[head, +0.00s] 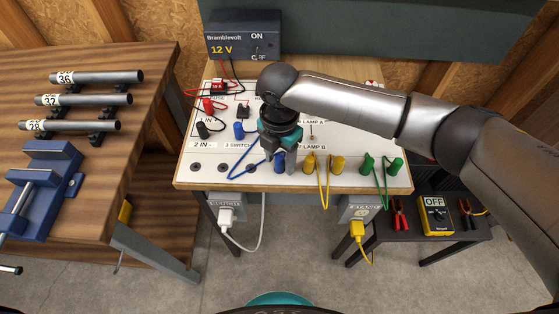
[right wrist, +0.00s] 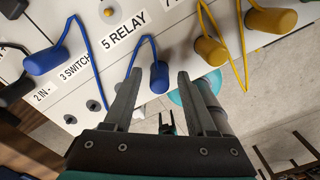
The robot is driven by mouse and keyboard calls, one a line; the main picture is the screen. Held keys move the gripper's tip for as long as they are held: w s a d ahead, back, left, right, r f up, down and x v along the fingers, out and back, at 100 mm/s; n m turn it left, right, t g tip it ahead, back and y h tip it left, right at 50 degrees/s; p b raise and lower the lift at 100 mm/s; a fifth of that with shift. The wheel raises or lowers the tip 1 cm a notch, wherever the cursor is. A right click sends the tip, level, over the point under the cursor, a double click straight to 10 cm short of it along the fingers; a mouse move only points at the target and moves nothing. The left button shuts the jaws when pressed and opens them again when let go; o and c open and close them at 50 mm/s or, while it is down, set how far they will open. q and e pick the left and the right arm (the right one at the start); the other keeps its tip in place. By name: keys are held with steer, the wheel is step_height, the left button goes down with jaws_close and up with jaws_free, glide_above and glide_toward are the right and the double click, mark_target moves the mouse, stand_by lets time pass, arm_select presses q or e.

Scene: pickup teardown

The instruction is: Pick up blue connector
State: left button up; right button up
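In the head view, one blue connector (head: 239,130) stands on the white panel (head: 345,176) beside the "3 SWITCH" label. A second blue connector (head: 280,163) stands near the panel's front edge, partly hidden below my right gripper (head: 280,147). A blue cable loops between them. In the right wrist view, the front blue connector (right wrist: 159,77) appears between the tips of my open right gripper (right wrist: 158,76), by the "5 RELAY" label. I cannot tell whether the fingers touch it. The other blue connector (right wrist: 46,61) lies to the left in that view. My left gripper is out of view.
Yellow connectors (head: 309,163) and green connectors (head: 366,164) with cables stand right of the gripper. Red leads (head: 208,105) and a 12 V supply (head: 243,38) are behind. A bench with a blue vise (head: 45,185) is left; a low table with a yellow meter (head: 436,215) is right.

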mark_target(279, 158)
jaws_close()
steer(key=shift+r, duration=0.15)
stand_by(0.4)
step_height(279, 158, up, 20)
steer(key=p, duration=0.4)
stand_by(0.4)
